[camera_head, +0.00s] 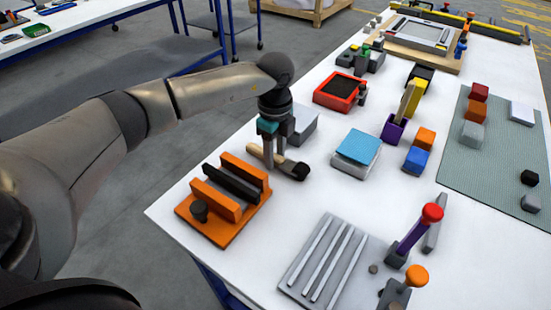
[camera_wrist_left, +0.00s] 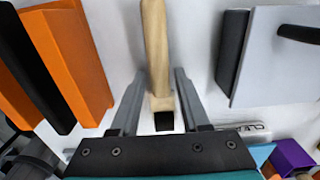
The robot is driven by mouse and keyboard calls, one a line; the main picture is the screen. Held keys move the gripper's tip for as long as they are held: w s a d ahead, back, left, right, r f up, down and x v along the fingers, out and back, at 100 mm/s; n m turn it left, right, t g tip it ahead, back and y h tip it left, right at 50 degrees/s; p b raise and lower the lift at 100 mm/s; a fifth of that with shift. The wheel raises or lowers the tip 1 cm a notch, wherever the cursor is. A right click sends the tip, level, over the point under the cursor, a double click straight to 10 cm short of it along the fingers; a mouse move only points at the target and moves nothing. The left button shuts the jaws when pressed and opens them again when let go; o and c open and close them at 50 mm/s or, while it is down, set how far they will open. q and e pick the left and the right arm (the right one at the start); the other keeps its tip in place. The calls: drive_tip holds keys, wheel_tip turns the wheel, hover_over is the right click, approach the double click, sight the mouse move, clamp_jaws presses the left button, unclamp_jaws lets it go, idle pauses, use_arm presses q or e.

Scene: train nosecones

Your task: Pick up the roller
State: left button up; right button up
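The roller, with a pale wooden handle and a dark end (camera_head: 297,171), lies on the white table under my left gripper (camera_head: 279,158). Its wooden handle (camera_wrist_left: 156,45) runs between the two fingers in the left wrist view. My left gripper (camera_wrist_left: 160,72) points down and is open, one finger on each side of the handle, with narrow gaps that look free. Whether a finger touches the handle is hard to tell. Part of the roller is hidden behind the fingers in the head view. My right gripper is not in view.
An orange rack (camera_head: 220,228) with upright slabs stands close on the left. A grey box (camera_head: 303,123) is just behind the gripper, and a blue-topped block (camera_head: 358,147) sits to the right. A grey ribbed plate (camera_head: 330,262) lies in front. Bare table lies between them.

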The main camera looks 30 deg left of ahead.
sight(275, 156)
use_arm(q)
clamp_jaws()
drive_tip(key=shift+r, duration=0.15)
idle(0.5)
wheel_tip(275, 156, up, 20)
drive_tip(key=p, duration=0.3)
drive_tip(key=shift+c, duration=1.7)
unclamp_jaws()
clamp_jaws()
